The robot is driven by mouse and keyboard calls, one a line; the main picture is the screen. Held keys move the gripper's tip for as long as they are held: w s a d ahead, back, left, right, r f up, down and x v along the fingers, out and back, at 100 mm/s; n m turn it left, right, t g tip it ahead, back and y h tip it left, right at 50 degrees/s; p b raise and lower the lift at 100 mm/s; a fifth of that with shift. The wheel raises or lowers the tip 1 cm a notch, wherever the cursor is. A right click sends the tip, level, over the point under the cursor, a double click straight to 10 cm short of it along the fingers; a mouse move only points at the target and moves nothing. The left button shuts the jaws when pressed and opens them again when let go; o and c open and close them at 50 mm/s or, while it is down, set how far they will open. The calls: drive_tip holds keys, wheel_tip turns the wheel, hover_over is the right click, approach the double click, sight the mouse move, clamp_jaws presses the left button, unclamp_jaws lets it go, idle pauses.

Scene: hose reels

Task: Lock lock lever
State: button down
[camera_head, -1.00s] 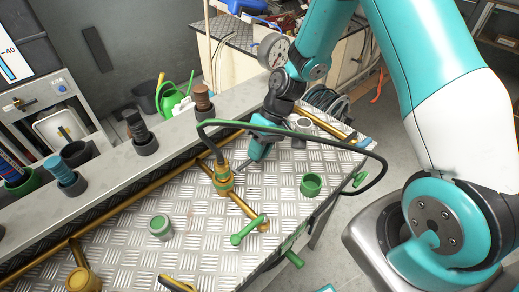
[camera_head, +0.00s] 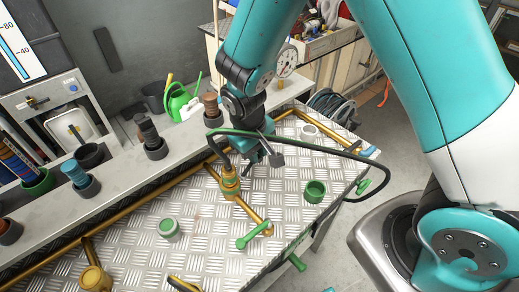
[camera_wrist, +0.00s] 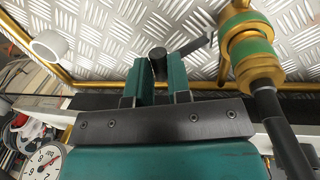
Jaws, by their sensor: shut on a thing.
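The lock lever (camera_wrist: 197,47) is a grey arm. It runs from the brass coupling with green bands (camera_wrist: 250,50) to a dark round knob between my fingers in the wrist view. My gripper (camera_wrist: 158,75) is shut on that knob, with a teal finger on each side. In the head view my gripper (camera_head: 262,155) is low over the checkered metal table, just right of the coupling (camera_head: 229,182). The lever is mostly hidden by my gripper there. A dark hose with a green stretch loops from the coupling across the table to the right.
A green cup (camera_head: 315,191), a green-and-white cup (camera_head: 169,228) and a white ring (camera_head: 309,131) stand on the table. A green handle (camera_head: 254,234) sits on the brass pipe in front. A ledge (camera_head: 120,187) with several dark holders runs along the left.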

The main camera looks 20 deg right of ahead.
sight(242, 177)
drive_tip(key=shift+s+a+r+h, duration=0.1)
drive_tip(key=shift+s+a+h, duration=0.1)
drive_tip(key=shift+a+h, duration=0.15)
idle(0.3)
drive_tip(key=c, duration=1.1)
unclamp_jaws()
drive_tip(key=shift+o, duration=0.2)
drive_tip(key=shift+w+r, duration=0.1)
drive_tip(key=shift+r, duration=0.05)
drive_tip(key=b+v, duration=0.2)
drive_tip(key=v, duration=1.5)
drive_tip(key=shift+s, duration=0.2)
